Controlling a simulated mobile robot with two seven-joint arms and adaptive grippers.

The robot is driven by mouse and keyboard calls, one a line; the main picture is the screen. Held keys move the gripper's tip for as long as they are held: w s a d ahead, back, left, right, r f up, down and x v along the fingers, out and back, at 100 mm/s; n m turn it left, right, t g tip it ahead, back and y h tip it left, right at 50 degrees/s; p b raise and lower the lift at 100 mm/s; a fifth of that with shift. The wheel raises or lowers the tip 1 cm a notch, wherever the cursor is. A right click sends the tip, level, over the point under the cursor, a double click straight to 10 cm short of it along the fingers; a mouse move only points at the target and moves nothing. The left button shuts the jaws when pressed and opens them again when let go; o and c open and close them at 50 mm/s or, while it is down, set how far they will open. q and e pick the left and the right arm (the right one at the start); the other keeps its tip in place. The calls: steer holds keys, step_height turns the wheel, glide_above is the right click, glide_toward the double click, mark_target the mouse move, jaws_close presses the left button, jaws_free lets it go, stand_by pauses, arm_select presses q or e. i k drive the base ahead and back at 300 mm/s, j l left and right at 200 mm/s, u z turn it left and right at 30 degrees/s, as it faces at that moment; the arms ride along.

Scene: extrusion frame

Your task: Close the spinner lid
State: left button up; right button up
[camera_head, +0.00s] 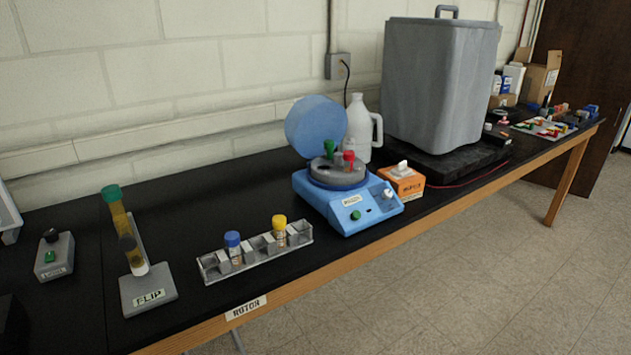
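The spinner (348,206) is a light blue machine with a sloped front panel, standing on the black bench near the middle of the head view. Its round blue lid (316,126) is raised and tilted back at the rear left. The grey rotor (338,172) is exposed, with a green-capped tube (329,150) and a red-capped tube (349,159) in it. A green button (356,215) and a pale knob (388,194) are on the front panel. Neither of my grippers shows in this view.
A clear rack (256,251) with blue-capped and yellow-capped tubes stands front left of the spinner. The FLIP stand (149,291) is further left. An orange box (402,181), white jug (360,125) and large grey container (438,85) stand right and behind. Bare bench (215,195) lies left of the spinner.

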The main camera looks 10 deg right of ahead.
mark_target(314, 120)
steer(key=i+l+u, duration=0.35)
steer(key=i+l, duration=0.25)
steer(key=i+l+u, duration=0.2)
steer(key=l, duration=0.25)
steer(key=i+l+u, duration=0.15)
steer(key=i+l, duration=0.15)
steer(key=l, duration=0.15)
